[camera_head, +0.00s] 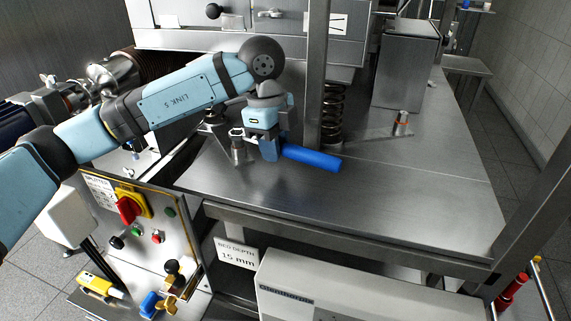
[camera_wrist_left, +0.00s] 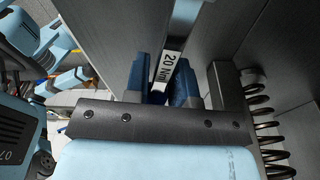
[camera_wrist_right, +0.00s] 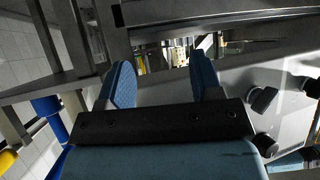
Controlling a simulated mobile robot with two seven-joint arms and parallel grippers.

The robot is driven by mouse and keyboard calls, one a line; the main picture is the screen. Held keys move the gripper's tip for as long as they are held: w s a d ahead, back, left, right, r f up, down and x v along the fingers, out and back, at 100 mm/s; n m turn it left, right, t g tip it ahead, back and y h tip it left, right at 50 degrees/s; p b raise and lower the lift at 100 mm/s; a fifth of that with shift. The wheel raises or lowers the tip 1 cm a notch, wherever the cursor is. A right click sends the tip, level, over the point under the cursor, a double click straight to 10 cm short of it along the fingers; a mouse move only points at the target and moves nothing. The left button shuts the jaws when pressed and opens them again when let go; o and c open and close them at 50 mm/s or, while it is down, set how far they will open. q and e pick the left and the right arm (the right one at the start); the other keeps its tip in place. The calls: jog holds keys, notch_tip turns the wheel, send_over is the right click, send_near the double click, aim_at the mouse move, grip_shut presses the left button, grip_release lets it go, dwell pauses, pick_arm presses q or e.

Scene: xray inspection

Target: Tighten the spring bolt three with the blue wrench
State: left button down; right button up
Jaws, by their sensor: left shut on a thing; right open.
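The blue wrench (camera_head: 312,158) has a thick blue handle that points right over the steel bed. My left gripper (camera_head: 266,148) is shut on it just above the bed. In the left wrist view a bar with a "20 Nm" label (camera_wrist_left: 172,68) shows between the fingers. A metal bolt-like post (camera_head: 238,148) stands just left of the gripper; I cannot tell whether the wrench touches it. A dark coil spring (camera_head: 333,112) stands behind the handle. I cannot tell which bolt is number three. My right gripper (camera_wrist_right: 163,80) is open and empty in the right wrist view.
A steel upright (camera_head: 317,70) rises beside the spring. A small metal piece with an orange band (camera_head: 401,122) stands on the bed farther right. A control panel with a red switch (camera_head: 128,209) is at lower left. The bed's front right (camera_head: 420,205) is clear.

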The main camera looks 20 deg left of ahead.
pick_arm(q)
jog(key=shift+r, duration=0.35)
dwell(0.4)
jog(key=shift+r, duration=0.1)
jog(key=shift+r+p, duration=1)
jog(key=shift+r, duration=0.9)
